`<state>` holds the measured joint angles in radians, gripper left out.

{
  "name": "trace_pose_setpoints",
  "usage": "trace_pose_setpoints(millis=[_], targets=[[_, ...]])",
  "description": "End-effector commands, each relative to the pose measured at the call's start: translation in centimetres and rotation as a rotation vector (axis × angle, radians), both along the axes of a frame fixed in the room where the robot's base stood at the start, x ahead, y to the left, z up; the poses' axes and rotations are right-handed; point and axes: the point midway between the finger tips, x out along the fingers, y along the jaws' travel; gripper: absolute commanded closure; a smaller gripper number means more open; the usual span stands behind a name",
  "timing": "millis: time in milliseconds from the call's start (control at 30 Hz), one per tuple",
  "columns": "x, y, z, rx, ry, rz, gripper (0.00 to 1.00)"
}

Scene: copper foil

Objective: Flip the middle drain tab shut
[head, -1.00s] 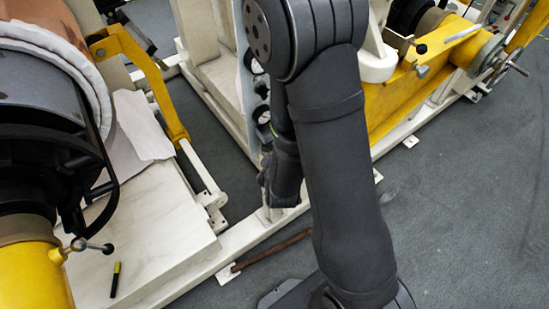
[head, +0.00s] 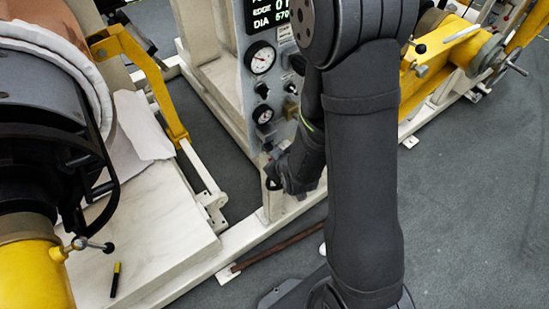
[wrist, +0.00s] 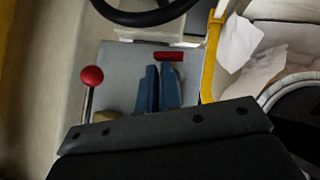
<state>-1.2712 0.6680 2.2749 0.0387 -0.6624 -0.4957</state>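I cannot make out a middle drain tab for certain in either view. A small brass-coloured fitting sits on the gauge panel (head: 275,60) in the head view, partly beside my arm. In the wrist view a red bar (wrist: 169,56) lies on a grey plate, just beyond the fingertips. My gripper (wrist: 159,68) shows two blue-grey fingers close together, with nothing visible between them. The gripper (head: 276,180) is dark and partly hidden by my arm in the head view, in front of the panel's lower part.
A red-knobbed lever (wrist: 91,76) stands left of the fingers. A yellow arm (head: 143,75) and a large roll (head: 45,90) are at the left. A marker (head: 115,279) lies on the white bed. Grey floor is clear at the right.

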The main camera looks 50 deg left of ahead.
Motion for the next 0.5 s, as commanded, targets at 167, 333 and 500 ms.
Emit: trace_pose_setpoints(millis=[167, 333, 500], targets=[[0.68, -0.36, -0.77, -0.021, 0.006, -0.015, 1.0], [0.94, -0.34, -0.81, -0.021, 0.006, -0.017, 1.0], [1.05, -0.3, -0.82, -0.02, 0.004, -0.017, 1.0]])
